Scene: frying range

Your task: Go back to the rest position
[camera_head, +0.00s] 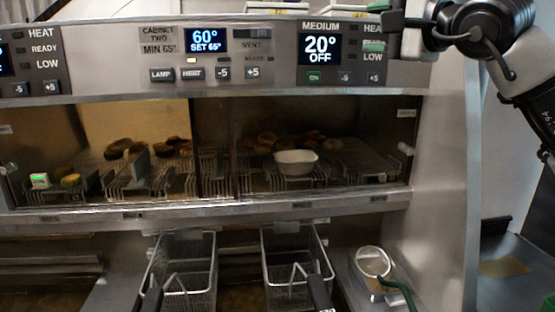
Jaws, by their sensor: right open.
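My right gripper (385,34) is at the upper right, in front of the right end of the control panel (270,62). Its arm comes in from the right edge. Its jaws are open and I see nothing held between them. It is well above the fry baskets and apart from them. My left gripper is not in view.
Below the panel, a heated cabinet (220,212) holds wire racks with browned food and a white bowl (295,162). Two wire fry baskets (187,262) (296,262) with dark handles hang below. A round strainer (373,262) with a green handle lies right of them.

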